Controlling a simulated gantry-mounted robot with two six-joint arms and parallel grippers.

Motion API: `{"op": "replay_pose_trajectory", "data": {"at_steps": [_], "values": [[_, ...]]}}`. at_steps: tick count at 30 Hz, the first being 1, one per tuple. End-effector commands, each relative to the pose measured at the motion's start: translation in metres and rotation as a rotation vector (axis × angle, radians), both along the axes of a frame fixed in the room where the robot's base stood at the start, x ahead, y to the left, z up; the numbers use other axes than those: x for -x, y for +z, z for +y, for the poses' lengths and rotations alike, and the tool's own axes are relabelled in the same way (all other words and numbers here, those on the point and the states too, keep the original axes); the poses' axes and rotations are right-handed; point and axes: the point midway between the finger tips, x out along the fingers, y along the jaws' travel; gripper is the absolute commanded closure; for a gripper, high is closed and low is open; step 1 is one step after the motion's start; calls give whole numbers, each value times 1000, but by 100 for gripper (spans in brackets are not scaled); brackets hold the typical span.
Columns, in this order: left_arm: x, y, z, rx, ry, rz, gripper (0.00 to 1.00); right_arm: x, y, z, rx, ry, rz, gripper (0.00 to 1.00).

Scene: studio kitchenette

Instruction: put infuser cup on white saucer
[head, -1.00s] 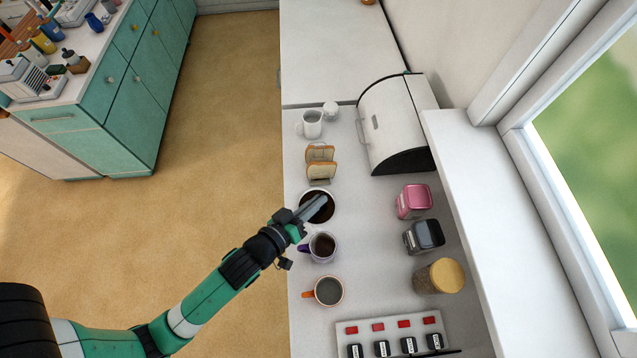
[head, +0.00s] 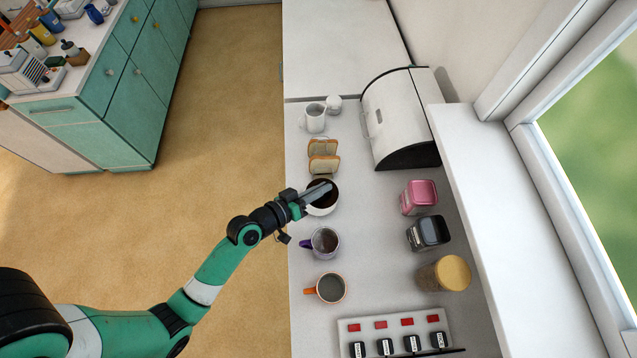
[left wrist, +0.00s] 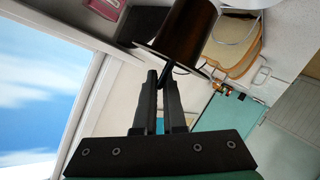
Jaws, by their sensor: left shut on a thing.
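Toast in a rack (head: 323,157) stands just above the cup, with a white mug (head: 315,118) beyond. A bread bin (head: 395,115), a pink canister (head: 420,196), a dark canister (head: 430,232) and a wood-lidded jar (head: 447,273) line the right. The middle strip of counter is clear.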

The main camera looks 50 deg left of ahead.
Motion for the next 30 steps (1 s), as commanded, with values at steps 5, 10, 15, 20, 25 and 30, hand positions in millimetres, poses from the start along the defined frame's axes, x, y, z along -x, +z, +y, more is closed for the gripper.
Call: {"op": "replay_pose_trajectory", "data": {"at_steps": [5,10,15,20,25,30], "values": [[-15,-40,23,2,1,4,100,0,-26,0,0,0,0,58],[-18,-45,28,0,-4,4,100,0,-26,0,0,0,0,58],[-21,-63,32,1,-4,4,100,0,-36,0,0,0,0,58],[-21,-81,32,0,-4,4,100,0,-42,0,0,0,0,58],[-21,-80,32,-1,-5,3,100,0,-40,0,0,0,0,58],[-21,-83,32,-1,-5,3,89,0,-43,0,0,0,0,58]]}}
